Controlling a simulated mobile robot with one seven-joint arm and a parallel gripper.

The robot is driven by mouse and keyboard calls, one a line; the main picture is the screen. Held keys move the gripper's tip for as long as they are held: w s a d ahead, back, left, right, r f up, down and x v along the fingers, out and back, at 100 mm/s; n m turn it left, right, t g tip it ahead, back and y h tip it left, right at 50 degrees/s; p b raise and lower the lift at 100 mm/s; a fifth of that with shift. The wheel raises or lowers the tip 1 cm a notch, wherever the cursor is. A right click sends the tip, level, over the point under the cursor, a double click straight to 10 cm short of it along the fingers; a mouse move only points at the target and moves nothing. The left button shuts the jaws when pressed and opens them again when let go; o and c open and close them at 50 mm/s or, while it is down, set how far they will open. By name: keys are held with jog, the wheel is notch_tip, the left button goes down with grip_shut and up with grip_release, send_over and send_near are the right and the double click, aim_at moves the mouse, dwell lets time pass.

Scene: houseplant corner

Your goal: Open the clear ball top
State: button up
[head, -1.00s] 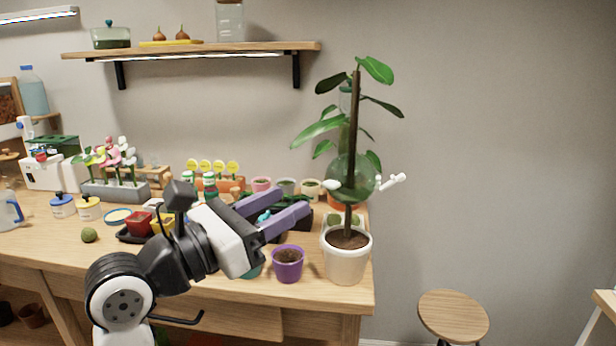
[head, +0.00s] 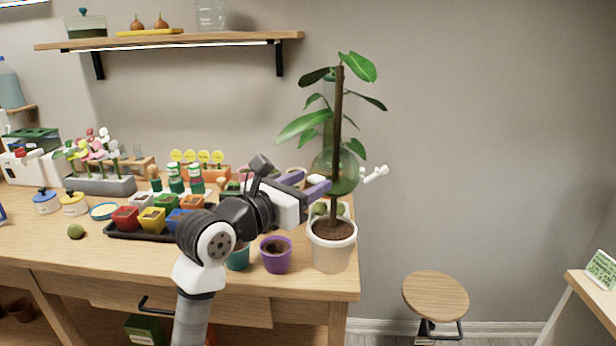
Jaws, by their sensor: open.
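A clear, green-tinted ball (head: 340,184) is beside or around the dark stem of a tall leafy plant (head: 339,110), low on the plant. I cannot tell its top half from its bottom half. A white knobbed piece (head: 375,174) sticks out on its right side. The plant stands in a white pot (head: 332,251) at the table's right end. My gripper (head: 312,183) is open, with purple fingers reaching right, close to the ball's left side. I cannot tell if they touch it. My gripper hides part of the pots behind it.
A purple pot (head: 277,256) stands just left of the white pot. A dark tray with colored small pots (head: 152,220) and flowers (head: 100,150) fill the wooden table further left. A wall shelf (head: 170,40) is above. A round stool (head: 436,296) stands at the right; wall space there is clear.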

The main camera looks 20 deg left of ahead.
jog(key=shift+w+d, duration=0.1)
jog(key=shift+w, duration=0.25)
jog(key=shift+c, duration=0.5)
grip_shut()
